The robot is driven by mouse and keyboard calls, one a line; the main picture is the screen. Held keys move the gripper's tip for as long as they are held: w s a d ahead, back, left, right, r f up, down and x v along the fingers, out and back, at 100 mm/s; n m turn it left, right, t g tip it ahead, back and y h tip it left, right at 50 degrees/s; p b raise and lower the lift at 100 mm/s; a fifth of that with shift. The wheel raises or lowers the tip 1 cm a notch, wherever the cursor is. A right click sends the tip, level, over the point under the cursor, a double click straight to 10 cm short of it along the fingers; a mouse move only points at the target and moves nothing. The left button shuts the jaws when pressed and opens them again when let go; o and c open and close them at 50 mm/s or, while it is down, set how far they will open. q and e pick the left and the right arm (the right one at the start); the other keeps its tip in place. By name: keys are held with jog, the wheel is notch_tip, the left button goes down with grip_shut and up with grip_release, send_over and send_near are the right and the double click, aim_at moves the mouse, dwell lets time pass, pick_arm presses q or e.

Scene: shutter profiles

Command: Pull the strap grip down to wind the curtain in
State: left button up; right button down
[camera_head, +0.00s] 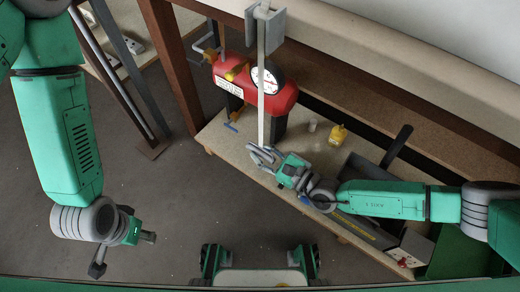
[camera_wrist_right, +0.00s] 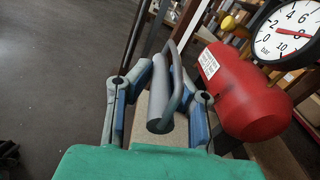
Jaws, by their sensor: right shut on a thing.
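A pale strap (camera_head: 261,80) hangs from a grey bracket (camera_head: 265,22) at the top of the head view. The grey strap grip (camera_head: 262,154) is at its lower end, partly hidden by my right gripper (camera_head: 268,158). In the right wrist view the strap grip (camera_wrist_right: 160,95) is a grey bar with a curved loop, between the two fingers of my right gripper (camera_wrist_right: 160,100), which is shut on it. My left gripper (camera_head: 126,256) is open and empty above the floor, far from the strap. I cannot make out the curtain.
A red tank (camera_head: 228,82) with a round gauge (camera_head: 267,78) stands just behind the strap; it shows in the wrist view too (camera_wrist_right: 243,95). A yellow bottle (camera_head: 338,134) stands on the bench (camera_head: 225,138). A brown post (camera_head: 174,60) rises to the left. The floor is clear at lower left.

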jog(key=shift+r, duration=0.2)
jog(key=shift+f, duration=0.15)
jog(key=c, duration=1.5)
grip_release()
jog(key=shift+v, duration=3.8)
jog(key=shift+f, duration=0.1)
